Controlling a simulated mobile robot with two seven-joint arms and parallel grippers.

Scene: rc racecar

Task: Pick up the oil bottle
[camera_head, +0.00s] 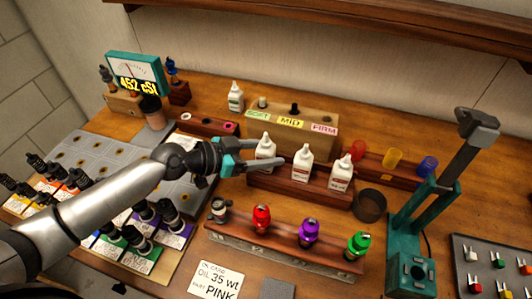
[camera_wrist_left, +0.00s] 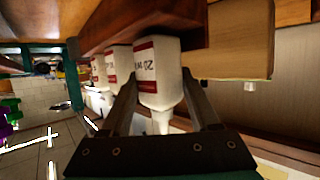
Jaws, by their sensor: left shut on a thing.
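Three white oil bottles with red-and-white labels stand in a row at a dark wooden rack (camera_head: 300,192). The left one (camera_head: 265,147) is between the fingers of my left gripper (camera_head: 258,154), which is shut on it. In the left wrist view this bottle (camera_wrist_left: 158,75) sits between the two dark fingers (camera_wrist_left: 158,90), its label partly readable as 20. I cannot tell whether its base is clear of the rack. The middle bottle (camera_head: 302,162) and the right bottle (camera_head: 340,174) stand beside it. A card (camera_head: 218,280) reads oil 35 wt, pink. My right gripper is not in view.
Another white bottle (camera_head: 235,97) stands behind, beside a wooden block (camera_head: 290,133) marked soft, mid, firm. Red, purple and green capped parts stand on a front rack (camera_head: 285,243). A teal stand (camera_head: 415,225) rises at the right. A dark cup (camera_head: 370,205) is near the rack.

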